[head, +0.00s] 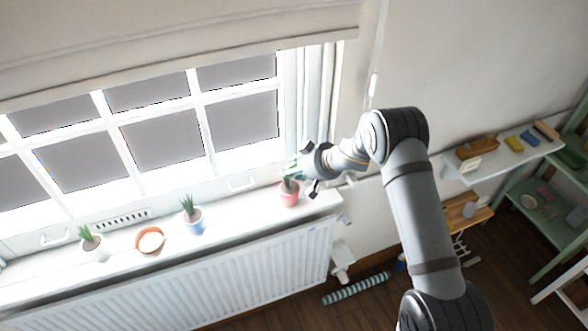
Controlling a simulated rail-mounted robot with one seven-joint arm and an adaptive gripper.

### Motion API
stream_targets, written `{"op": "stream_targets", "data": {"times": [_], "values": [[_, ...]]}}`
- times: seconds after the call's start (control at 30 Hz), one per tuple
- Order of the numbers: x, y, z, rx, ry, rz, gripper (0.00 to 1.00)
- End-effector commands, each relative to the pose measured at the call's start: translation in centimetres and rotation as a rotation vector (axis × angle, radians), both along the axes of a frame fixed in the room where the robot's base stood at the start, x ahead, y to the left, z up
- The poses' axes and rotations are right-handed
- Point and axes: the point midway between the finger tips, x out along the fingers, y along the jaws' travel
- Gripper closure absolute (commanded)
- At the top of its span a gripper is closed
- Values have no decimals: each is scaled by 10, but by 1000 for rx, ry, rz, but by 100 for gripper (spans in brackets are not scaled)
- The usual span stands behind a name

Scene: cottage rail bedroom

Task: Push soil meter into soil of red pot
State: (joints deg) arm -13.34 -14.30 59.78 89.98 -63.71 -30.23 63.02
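The red pot (289,198) stands upright at the right end of the white windowsill, with a green plant in it. My gripper (298,175) is right at the pot's top and hides part of the plant and soil. A small pale green shape (292,163) shows beside the gripper; I cannot tell if it is the soil meter or leaves. The gripper's fingers are too small and overlapped to tell whether they are open or shut.
On the sill (240,207) stand a blue pot (194,226), a terracotta dish (150,241) and a white pot (97,253). The window is close behind. A radiator (230,278) is below. Shelves with small items (510,158) are at the right.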

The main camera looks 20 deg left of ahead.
Motion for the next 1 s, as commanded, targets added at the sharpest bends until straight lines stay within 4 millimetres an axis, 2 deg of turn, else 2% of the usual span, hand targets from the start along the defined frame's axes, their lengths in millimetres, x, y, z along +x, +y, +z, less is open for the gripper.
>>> {"op": "stream_targets", "data": {"times": [0.9, 0.93, 1.0], "values": [[0, 0, -24, 0, 1, -1, 86], [0, 0, -24, 0, 1, -1, 60], [0, 0, -23, 0, 1, -1, 55]]}}
